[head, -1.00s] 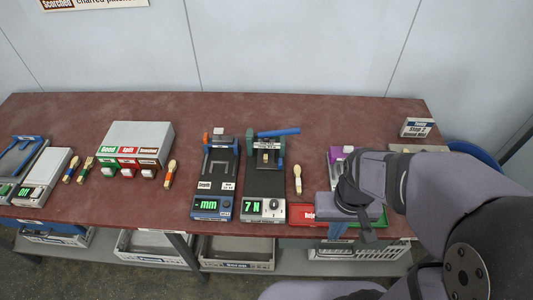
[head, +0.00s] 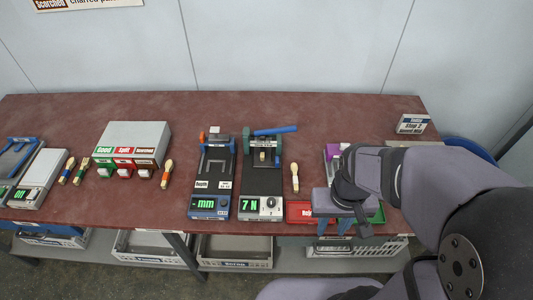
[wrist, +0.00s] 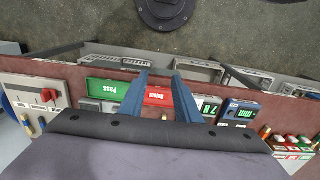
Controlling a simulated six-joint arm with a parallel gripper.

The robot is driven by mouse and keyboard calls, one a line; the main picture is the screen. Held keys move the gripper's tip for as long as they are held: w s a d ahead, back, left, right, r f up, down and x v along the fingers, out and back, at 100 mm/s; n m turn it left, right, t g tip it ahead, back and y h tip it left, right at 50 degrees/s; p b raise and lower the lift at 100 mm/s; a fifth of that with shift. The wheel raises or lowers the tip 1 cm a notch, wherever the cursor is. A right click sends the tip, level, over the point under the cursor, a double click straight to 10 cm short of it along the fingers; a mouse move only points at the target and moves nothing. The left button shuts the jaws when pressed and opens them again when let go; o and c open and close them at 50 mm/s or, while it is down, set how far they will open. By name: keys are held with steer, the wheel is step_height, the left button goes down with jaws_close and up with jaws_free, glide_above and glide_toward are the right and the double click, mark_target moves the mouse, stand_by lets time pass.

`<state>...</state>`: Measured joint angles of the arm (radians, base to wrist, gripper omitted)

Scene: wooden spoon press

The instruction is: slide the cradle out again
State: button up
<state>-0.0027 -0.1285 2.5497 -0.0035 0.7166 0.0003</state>
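My gripper (head: 334,229) is at the front edge of the bench on the right, fingers apart and nothing visible between them. In the wrist view my gripper (wrist: 163,76) shows two blue fingers with a gap, over the red Reject tray. The press (head: 262,180) reads 7 N and has a blue lever (head: 276,131); a small pale wooden piece (head: 263,156) shows in its upper part. The depth gauge (head: 212,180) reads mm. A purple-topped device (head: 333,151) is partly hidden behind my gripper. I cannot tell which part is the cradle.
A wooden spoon (head: 295,178) lies right of the press. The red Reject tray (head: 300,215) and green tray (head: 378,214) sit at the front edge. The Good, Split and Scorched bin unit (head: 140,138) stands left. The back of the bench is mostly clear.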

steer(key=w+a+f+t+b, duration=0.1)
steer(key=w+a+f+b, duration=0.15)
steer(key=w, duration=0.55)
steer(key=w+a+f+t+b, duration=0.1)
steer(key=w+f+b, duration=0.2)
steer(key=w, duration=0.5)
steer(key=t+b, duration=0.3)
steer(key=b, duration=0.3)
glide_toward(277, 160)
steer(key=w+f, duration=0.1)
steer(key=shift+p+x, duration=1.3)
steer(key=shift+x, duration=2.5)
steer(key=shift+s+f, duration=0.1)
steer(key=shift+s, duration=0.05)
steer(key=shift+g, duration=0.3)
jaws_close()
